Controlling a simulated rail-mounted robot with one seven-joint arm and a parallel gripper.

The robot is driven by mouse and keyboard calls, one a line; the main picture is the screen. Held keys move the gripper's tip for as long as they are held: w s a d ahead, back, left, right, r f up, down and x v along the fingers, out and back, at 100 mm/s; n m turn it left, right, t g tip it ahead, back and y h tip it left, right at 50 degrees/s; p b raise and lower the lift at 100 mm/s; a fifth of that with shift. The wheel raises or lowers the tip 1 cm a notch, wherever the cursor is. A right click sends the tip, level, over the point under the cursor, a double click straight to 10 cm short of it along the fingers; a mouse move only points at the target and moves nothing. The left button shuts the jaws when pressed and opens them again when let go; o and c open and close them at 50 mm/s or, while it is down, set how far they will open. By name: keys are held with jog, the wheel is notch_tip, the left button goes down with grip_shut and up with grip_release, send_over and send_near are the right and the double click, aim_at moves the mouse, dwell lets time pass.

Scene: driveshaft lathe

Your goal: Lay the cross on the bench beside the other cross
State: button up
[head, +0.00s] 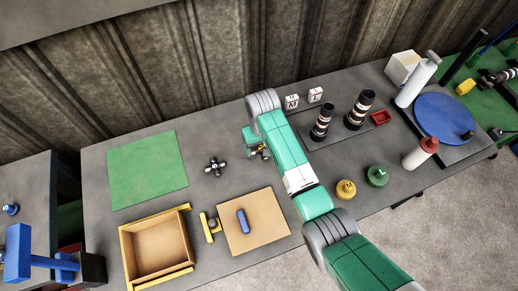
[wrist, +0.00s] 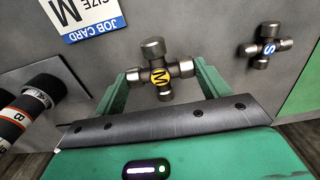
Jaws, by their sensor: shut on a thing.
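My gripper (head: 257,146) is over the bench (head: 100,190), right of the other cross (head: 215,166). In the wrist view its green fingers (wrist: 165,85) are shut on a steel cross (wrist: 158,73) with a yellow M label. In the head view the held cross is small and mostly hidden by the gripper. The other cross also shows in the wrist view (wrist: 264,46), with a blue S label, lying on the bench apart from the held one. I cannot tell whether the held cross touches the bench.
A job card marked size M (wrist: 84,16) lies near the held cross. Striped shafts (head: 322,123) stand to the right. A green mat (head: 147,169), an open wooden box (head: 158,248) and a tan board (head: 268,232) surround the other cross. Bare bench lies between the two crosses.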

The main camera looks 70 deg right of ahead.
aim_at(260, 148)
jog(key=shift+w+d+f, duration=0.15)
jog(key=shift+w+d, duration=0.3)
jog(key=shift+d, duration=0.15)
notch_tip(260, 148, down, 3)
jog(key=shift+d+r+b, duration=0.15)
jog(key=shift+b, duration=0.4)
jog(key=shift+f, duration=0.35)
jog(key=shift+f, duration=0.15)
jog(key=o, duration=1.2)
jog(key=shift+o, duration=0.2)
notch_tip(260, 148, up, 12)
jog(key=shift+r+p, duration=0.15)
jog(key=shift+p, duration=1.05)
